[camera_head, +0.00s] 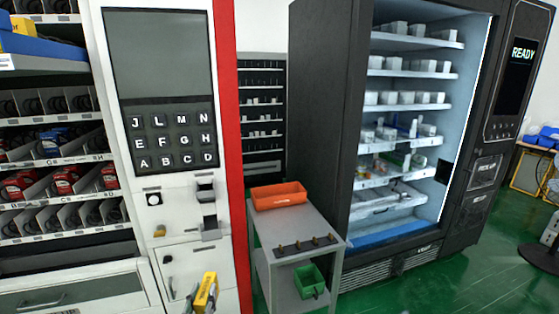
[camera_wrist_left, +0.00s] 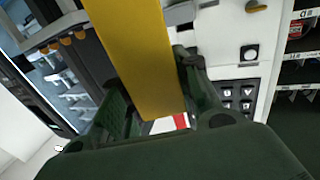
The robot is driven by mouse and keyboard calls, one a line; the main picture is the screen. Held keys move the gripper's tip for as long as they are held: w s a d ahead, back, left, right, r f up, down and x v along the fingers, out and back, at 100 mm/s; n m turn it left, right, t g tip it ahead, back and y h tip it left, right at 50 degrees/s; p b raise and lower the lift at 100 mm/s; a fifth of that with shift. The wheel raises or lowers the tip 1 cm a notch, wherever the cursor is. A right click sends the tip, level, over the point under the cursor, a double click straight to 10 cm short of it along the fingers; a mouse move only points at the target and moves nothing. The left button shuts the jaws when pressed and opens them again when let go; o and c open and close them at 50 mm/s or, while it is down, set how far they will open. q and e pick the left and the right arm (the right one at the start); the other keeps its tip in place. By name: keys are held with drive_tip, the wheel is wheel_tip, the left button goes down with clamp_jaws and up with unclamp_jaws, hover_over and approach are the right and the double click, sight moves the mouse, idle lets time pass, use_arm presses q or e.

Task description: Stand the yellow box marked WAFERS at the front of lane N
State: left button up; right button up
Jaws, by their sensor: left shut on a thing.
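A yellow box (camera_head: 206,291) is at the bottom of the head view, in front of the white machine's lower panel; its dark marking is too small to read. My left gripper (camera_wrist_left: 152,98) is shut on this yellow box (camera_wrist_left: 138,50), with a dark green finger on each side of it in the left wrist view. The box sticks out well beyond the fingers there. My right gripper is in neither view. The white machine (camera_head: 182,220) has a keypad (camera_head: 171,137) with an N key. Its shelves (camera_head: 60,121) carry small lane labels, and I cannot make out a lane N label.
Another yellow box (camera_head: 22,26) sits on a blue surface at upper left. A grey cart (camera_head: 325,222) holds an orange tray (camera_head: 278,195) and a green bin (camera_head: 309,281). A black glass-front machine (camera_head: 325,90) stands right. Green floor (camera_head: 450,290) is open at lower right.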

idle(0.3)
use_arm(q)
drive_tip(key=shift+s+f, duration=0.45)
drive_tip(key=shift+f, duration=0.3)
drive_tip(key=shift+s+f, duration=1.9)
drive_tip(key=shift+f, duration=0.3)
drive_tip(key=shift+w, duration=0.1)
